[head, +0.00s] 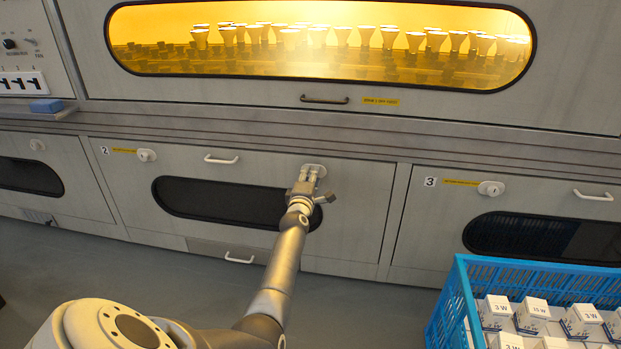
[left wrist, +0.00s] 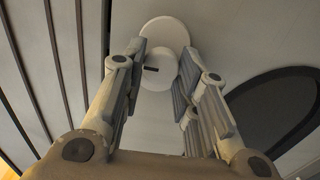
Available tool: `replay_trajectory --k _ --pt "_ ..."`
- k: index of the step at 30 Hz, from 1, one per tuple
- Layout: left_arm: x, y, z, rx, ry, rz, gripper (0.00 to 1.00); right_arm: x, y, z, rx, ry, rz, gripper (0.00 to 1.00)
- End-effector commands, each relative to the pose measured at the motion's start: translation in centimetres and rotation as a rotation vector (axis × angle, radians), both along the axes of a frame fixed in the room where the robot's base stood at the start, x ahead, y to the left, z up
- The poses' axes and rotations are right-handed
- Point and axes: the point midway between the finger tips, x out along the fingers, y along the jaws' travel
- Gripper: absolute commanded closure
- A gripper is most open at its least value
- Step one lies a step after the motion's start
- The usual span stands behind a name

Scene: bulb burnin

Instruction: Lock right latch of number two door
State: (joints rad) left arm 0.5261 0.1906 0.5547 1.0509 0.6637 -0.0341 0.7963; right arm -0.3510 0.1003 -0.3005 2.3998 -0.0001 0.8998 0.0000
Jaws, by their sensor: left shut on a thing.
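The number two door (head: 350,215) is a shut grey panel with a dark oval window and a white handle. Its right latch (head: 315,167) is a white round knob near the door's upper right corner. My left gripper (head: 308,178) is shut on this latch, with a finger on each side. In the left wrist view the latch (left wrist: 163,62) shows a round plate and a knob with a small dark slot, between the fingertips (left wrist: 163,80). The fingers partly hide the latch in the head view. The door's left latch (head: 146,155) stands free. My right gripper is not in view.
The number three door (head: 420,225) with its own latch (head: 491,188) is to the right. A blue crate (head: 462,300) of small white boxes stands at lower right. Above is a lit yellow window (head: 330,75) with many bulbs. The grey floor at left is clear.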

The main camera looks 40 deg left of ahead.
Motion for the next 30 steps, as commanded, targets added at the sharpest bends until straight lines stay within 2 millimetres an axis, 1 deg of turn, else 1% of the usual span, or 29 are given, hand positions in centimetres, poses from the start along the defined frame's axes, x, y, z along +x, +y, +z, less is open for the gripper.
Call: replay_trajectory --k 1,2,6,7,16,20,23,27,30 --pt "0.0 0.0 0.1 -0.004 -0.003 0.001 1.00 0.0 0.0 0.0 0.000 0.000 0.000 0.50" --pt "0.0 0.0 0.1 -0.004 -0.003 0.001 0.69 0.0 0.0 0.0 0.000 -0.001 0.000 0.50" --pt "0.0 0.0 0.1 -0.002 -0.002 0.001 0.51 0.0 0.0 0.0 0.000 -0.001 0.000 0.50" --pt "0.0 0.0 0.1 -0.002 -0.002 0.001 0.50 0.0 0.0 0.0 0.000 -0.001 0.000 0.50" --pt "0.0 0.0 0.0 0.000 -0.001 0.000 0.50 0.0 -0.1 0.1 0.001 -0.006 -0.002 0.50" --pt "-0.4 -0.4 0.0 -0.003 -0.003 -0.001 0.50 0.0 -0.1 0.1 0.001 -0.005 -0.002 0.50" --pt "-1.1 -1.0 0.0 -0.004 -0.004 -0.003 0.50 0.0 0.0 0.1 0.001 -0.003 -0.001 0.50" --pt "-2.9 -1.8 -0.1 -0.003 -0.002 0.002 0.50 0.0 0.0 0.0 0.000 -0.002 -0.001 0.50" --pt "-4.2 -2.7 -0.1 -0.003 -0.002 0.000 0.50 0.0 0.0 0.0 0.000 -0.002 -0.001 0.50"
